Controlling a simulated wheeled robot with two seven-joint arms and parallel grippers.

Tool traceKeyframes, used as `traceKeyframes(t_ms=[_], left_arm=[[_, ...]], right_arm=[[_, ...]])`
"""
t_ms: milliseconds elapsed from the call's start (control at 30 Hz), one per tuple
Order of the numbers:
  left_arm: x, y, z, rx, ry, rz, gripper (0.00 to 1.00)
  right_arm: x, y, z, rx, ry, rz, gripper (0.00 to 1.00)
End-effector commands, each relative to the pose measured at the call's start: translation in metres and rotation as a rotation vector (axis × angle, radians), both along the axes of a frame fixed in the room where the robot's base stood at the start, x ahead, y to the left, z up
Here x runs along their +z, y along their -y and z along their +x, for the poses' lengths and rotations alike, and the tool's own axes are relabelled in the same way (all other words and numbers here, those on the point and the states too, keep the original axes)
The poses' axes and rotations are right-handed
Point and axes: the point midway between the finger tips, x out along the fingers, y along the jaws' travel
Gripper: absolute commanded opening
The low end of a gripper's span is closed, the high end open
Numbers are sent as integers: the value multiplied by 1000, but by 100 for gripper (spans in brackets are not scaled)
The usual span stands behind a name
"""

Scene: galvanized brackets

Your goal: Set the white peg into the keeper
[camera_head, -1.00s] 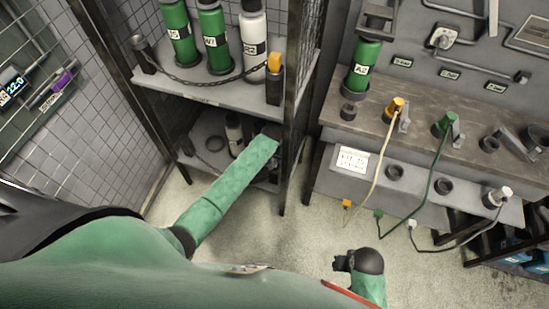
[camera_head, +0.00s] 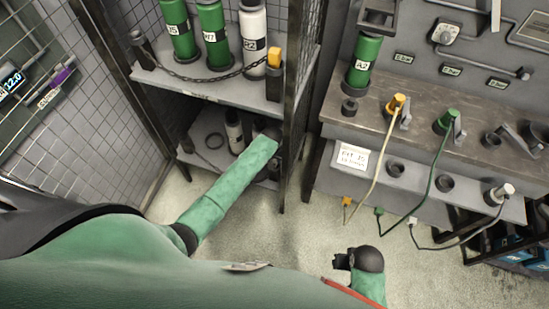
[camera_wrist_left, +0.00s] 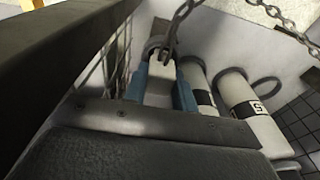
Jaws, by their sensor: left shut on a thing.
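In the left wrist view, the white peg (camera_wrist_left: 159,84) is between the blue fingertips of my left gripper (camera_wrist_left: 160,92), which is shut on it. A chain (camera_wrist_left: 172,38) is fixed to the peg's far end. A grey ring-like rim (camera_wrist_left: 153,47) shows just beyond the peg; it may be the keeper, and I cannot tell whether the peg touches it. In the head view, my left gripper (camera_head: 270,134) reaches into the lower shelf bay, and the peg is hidden there. My right gripper (camera_head: 341,262) hangs low over the floor, its jaws unclear.
Bottles (camera_wrist_left: 250,110) stand close beside the left gripper. A dark rack post (camera_head: 292,120) is right of it, and the upper shelf (camera_head: 205,92) with bottles, chain and a yellow peg (camera_head: 274,57) is above. A workbench (camera_head: 440,122) with corded plugs stands right.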

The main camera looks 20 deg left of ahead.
Motion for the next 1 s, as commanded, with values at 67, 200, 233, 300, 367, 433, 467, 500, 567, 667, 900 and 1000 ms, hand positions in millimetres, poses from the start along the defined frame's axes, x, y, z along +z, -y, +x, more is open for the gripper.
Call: traceKeyframes(t_ms=[67,200,233,300,367,433,467,500,567,667,900,1000], left_arm=[[-3,0,0,0,0,0,1],[-7,0,0,0,0,0,1],[-8,0,0,0,0,0,1],[-7,0,0,0,0,0,39],[-7,0,0,0,0,0,51],[-7,0,0,0,0,0,52],[-7,0,0,0,0,0,52],[-7,0,0,0,0,0,52],[-7,0,0,0,0,0,52],[-6,0,0,0,0,0,52],[11,0,0,0,1,0,52],[24,0,0,-1,1,0,52]], right_arm=[[-1,0,0,0,0,0,52],[-3,0,0,0,0,0,52],[-3,0,0,0,0,0,52],[-2,0,0,0,0,0,52],[-2,0,0,0,0,0,52],[-2,0,0,0,0,0,52],[-2,0,0,0,0,0,52],[-2,0,0,0,0,0,52],[-2,0,0,0,0,0,52],[-2,0,0,0,0,0,52],[5,0,0,0,0,0,52],[9,0,0,0,0,0,52]])
